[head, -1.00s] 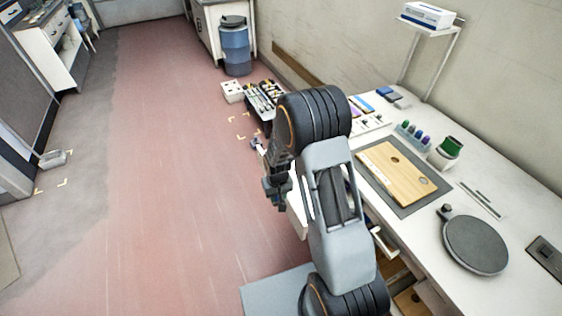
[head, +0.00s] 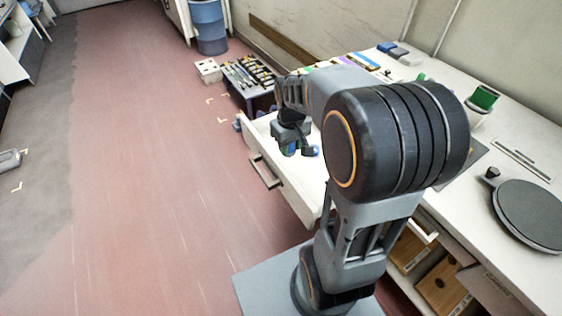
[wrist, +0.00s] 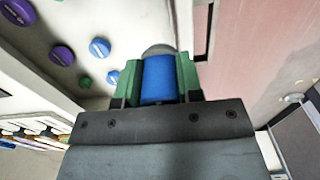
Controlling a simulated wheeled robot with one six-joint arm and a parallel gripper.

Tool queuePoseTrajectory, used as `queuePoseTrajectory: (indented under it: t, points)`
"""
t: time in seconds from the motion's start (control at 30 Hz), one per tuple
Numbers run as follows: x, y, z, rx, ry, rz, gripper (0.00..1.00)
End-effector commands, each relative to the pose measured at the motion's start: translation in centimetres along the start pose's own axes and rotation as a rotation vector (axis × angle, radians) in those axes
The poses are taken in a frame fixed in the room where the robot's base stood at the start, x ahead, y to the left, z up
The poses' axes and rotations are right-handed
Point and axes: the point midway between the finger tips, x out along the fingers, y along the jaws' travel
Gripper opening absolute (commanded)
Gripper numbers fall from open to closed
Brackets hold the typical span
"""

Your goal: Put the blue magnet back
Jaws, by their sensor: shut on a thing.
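My gripper (wrist: 158,88) has green fingers shut on the blue magnet (wrist: 158,76), a blue cylinder with a grey rounded end in the wrist view. In the head view my gripper (head: 292,143) is over the open white drawer (head: 298,193), pointing down. The wrist view shows several round magnets on a pale surface that looks like the drawer's floor: a purple one (wrist: 62,55), a blue one (wrist: 100,47), a small green one (wrist: 85,82) and a small blue one (wrist: 113,77). The gap below the held magnet is hidden.
The drawer handle (head: 265,172) faces the red floor. The worktop holds a dark round plate (head: 530,215) and a green-topped container (head: 482,99). A tool stand (head: 250,75) and white block (head: 208,70) are beyond the drawer. Floor left of the drawer is clear.

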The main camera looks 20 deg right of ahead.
Motion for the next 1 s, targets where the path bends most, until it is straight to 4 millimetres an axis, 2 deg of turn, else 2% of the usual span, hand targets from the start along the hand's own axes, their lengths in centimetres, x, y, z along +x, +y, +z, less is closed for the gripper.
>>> queuePoseTrajectory:
  t: [0.03, 0.13, 0.23, 0.57, 0.6, 0.8, 1.0]
  points:
    - [0.5, 0.1, 0.4, -0.002, 0.004, 0.001, 0.05]
    - [0.4, 0.3, 0.7, -0.007, 0.001, 0.000, 0.05]
    - [0.8, 0.7, -0.1, -0.011, -0.001, -0.001, 0.05]
    - [4.3, 3.1, -7.7, -0.012, -0.003, -0.001, 0.05]
    - [5.2, 3.3, -8.2, -0.012, -0.005, -0.002, 0.05]
    - [8.2, 4.0, -10.5, -0.012, -0.002, -0.001, 0.05]
    - [9.3, 4.4, -11.5, -0.012, 0.000, 0.000, 0.05]
